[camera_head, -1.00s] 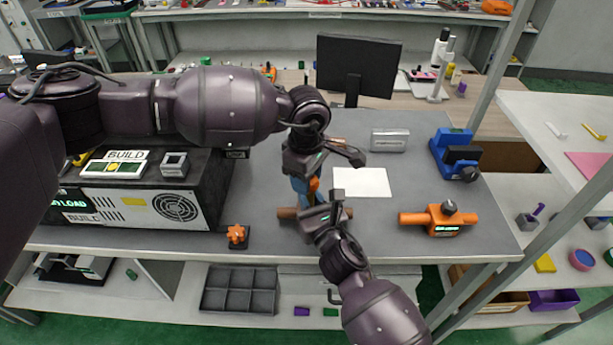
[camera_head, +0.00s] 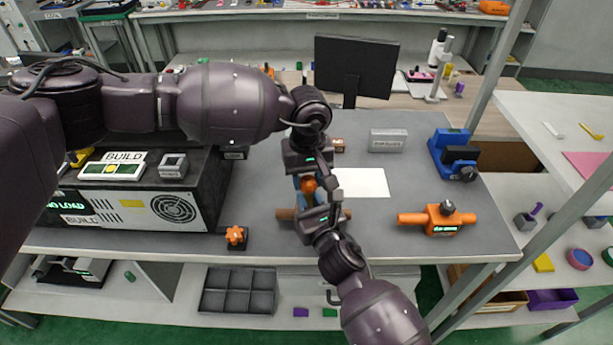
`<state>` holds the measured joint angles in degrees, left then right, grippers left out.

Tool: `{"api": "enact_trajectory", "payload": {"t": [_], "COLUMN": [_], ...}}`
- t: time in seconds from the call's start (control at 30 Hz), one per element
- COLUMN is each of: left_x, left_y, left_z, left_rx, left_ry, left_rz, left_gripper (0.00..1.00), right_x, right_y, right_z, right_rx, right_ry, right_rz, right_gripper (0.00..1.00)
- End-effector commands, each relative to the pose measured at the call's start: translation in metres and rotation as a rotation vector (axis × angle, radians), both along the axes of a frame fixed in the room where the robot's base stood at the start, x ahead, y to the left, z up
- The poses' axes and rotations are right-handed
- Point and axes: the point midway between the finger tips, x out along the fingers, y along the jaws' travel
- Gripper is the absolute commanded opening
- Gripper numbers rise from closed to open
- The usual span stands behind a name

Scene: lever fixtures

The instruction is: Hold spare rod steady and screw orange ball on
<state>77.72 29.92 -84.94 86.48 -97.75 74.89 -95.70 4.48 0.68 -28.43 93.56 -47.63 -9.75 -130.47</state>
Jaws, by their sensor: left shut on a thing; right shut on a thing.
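The orange ball (camera_head: 309,185) shows as a small patch between the two grippers, over the middle of the bench. My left gripper (camera_head: 309,180) reaches down from behind it and is shut on it. My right gripper (camera_head: 318,205) comes from the front and is shut just below, at the spare rod, which the grippers mostly hide. Whether the ball touches the rod or any thread is engaged cannot be seen. A brown bar (camera_head: 285,214) lies crosswise behind the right gripper, and blue parts (camera_head: 299,198) show beside the ball.
An orange lever fixture (camera_head: 441,219) stands to the right and a blue clamp-like fixture (camera_head: 455,155) behind it. A white sheet (camera_head: 368,182) lies close beside the grippers. An orange knob (camera_head: 236,235) is at the front left, near the black box (camera_head: 214,190).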

Motion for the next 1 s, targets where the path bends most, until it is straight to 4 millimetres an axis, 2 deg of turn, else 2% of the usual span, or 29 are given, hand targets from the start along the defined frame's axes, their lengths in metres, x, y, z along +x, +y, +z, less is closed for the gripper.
{"api": "enact_trajectory", "payload": {"t": [0.47,0.5,0.67,1.0], "left_x": [-0.0003,-0.0003,-0.0003,0.0001], "left_y": [-0.0035,-0.0035,-0.0034,-0.0033], "left_z": [-0.0006,-0.0006,-0.0005,0.0018], "left_rx": [0.000,0.000,0.000,0.000], "left_ry": [0.000,0.000,0.000,0.000], "left_rz": [-0.423,-0.435,-0.429,-0.427], "left_gripper": [0.11,0.42,0.67,0.69], "right_x": [0.0001,0.0001,0.0001,0.0000], "right_y": [-0.0002,-0.0002,-0.0002,-0.0001], "right_z": [-0.0002,-0.0002,-0.0002,-0.0002], "right_rx": [0.000,0.000,0.000,0.000], "right_ry": [0.000,0.000,0.000,0.000], "right_rz": [0.000,0.000,0.000,0.000], "right_gripper": [0.00,0.00,0.00,0.00]}}
